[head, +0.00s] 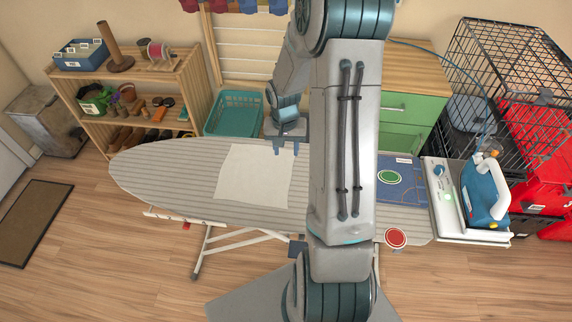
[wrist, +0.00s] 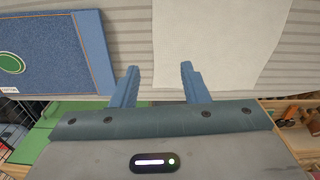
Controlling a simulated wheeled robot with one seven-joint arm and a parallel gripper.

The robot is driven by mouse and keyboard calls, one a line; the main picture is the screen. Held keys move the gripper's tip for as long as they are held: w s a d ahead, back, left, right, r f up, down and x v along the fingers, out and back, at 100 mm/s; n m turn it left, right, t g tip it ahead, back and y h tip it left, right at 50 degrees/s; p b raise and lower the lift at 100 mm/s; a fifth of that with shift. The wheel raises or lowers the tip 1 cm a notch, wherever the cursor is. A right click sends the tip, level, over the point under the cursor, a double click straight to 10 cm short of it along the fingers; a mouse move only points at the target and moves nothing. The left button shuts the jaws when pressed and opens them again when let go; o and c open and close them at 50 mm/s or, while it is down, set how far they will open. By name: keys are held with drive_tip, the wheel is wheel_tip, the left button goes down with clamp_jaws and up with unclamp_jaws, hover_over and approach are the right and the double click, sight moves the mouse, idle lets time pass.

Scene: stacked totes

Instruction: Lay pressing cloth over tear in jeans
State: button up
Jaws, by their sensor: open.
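The white pressing cloth (head: 254,176) lies flat on the striped ironing board (head: 150,166), left of my arm. It also shows in the wrist view (wrist: 218,38), at the upper middle. The folded blue jeans (head: 403,183) lie on the board right of my arm, which hides part of them; in the wrist view they are at the upper left (wrist: 62,50). A green oval with a pale rim (head: 388,177) is on the jeans; I cannot make out a tear. My gripper (head: 286,147) is open and empty, above the cloth's far right edge.
A blue iron (head: 485,190) stands on a pale rest (head: 452,205) at the board's right end. A red disc (head: 396,238) sits at the board's near edge. Behind are a teal basket (head: 235,113), a shoe shelf (head: 130,95), a green-drawered cabinet (head: 405,110) and a wire crate (head: 515,60).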

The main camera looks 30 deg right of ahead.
sight(288, 175)
drive_tip(key=shift+m, duration=0.4)
drive_tip(key=f+b, duration=0.2)
drive_tip(key=f, duration=0.2)
drive_tip(key=f+b, duration=0.2)
drive_tip(key=f, duration=0.2)
drive_tip(key=d+f+b, duration=0.1)
drive_tip(key=f+b, duration=0.1)
drive_tip(key=f, duration=0.2)
drive_tip(key=shift+w+f, duration=0.25)
drive_tip(key=shift+w, duration=0.15)
clamp_jaws()
drive_tip(key=shift+r+p, duration=0.7)
drive_tip(key=shift+r, duration=0.9)
drive_tip(key=shift+d, duration=0.1)
